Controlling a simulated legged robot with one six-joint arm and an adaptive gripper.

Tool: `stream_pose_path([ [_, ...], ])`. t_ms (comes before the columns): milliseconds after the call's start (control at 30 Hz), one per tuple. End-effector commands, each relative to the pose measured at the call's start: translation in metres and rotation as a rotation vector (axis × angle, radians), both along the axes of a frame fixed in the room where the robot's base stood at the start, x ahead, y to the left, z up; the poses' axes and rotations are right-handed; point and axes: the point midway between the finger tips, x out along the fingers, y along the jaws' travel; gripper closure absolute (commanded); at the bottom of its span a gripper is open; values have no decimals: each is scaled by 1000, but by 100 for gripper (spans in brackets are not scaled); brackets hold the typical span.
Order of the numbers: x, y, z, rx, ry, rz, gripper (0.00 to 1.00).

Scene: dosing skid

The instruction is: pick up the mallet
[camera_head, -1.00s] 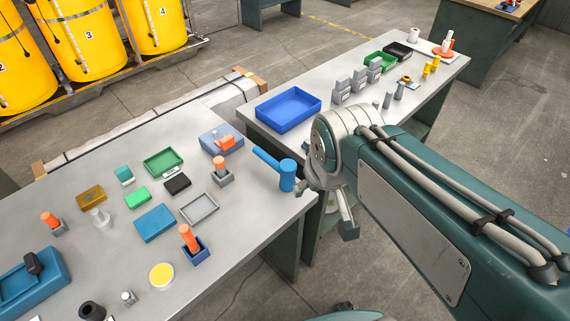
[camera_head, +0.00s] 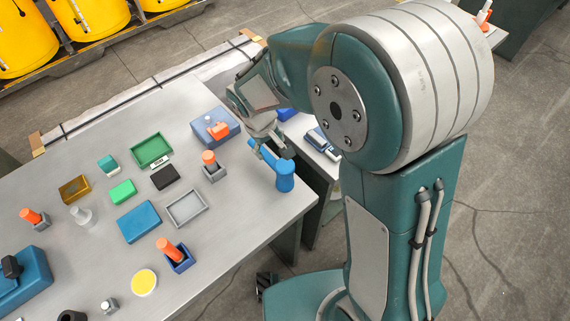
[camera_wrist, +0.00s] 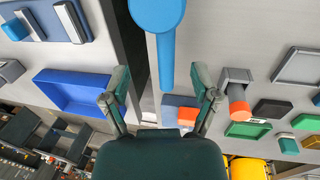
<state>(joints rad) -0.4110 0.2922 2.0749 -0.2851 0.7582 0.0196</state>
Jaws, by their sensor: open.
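The blue mallet (camera_head: 284,177) is at the right edge of the near table, its head at the front and its handle running back to the left. In the wrist view the mallet (camera_wrist: 158,14) shows its round head at the top and its handle (camera_wrist: 166,60) hanging down between my fingers. My gripper (camera_head: 268,142) is above the handle's back end in the head view. In the wrist view my gripper (camera_wrist: 160,88) is open, one finger on each side of the handle line, with clear gaps. I cannot tell its exact height above the handle.
A grey-blue box with an orange-red item (camera_head: 216,130) and a grey holder with an orange-topped item (camera_head: 213,170) stand left of the mallet. A blue tray (camera_wrist: 75,92) lies on the second table across a gap. Bare tabletop (camera_head: 240,225) surrounds the mallet's left side.

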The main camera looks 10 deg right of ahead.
Motion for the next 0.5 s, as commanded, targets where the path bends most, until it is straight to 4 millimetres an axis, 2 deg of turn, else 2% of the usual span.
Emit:
stream_pose_path([
  [100, 1, -4, -22, -1, 5, -3, 22],
  [200, 3, -6, -36, -1, 3, -3, 22],
  [367, 5, -9, -47, 2, 3, -2, 22],
  [500, 7, -11, -67, 1, 5, -4, 22],
])
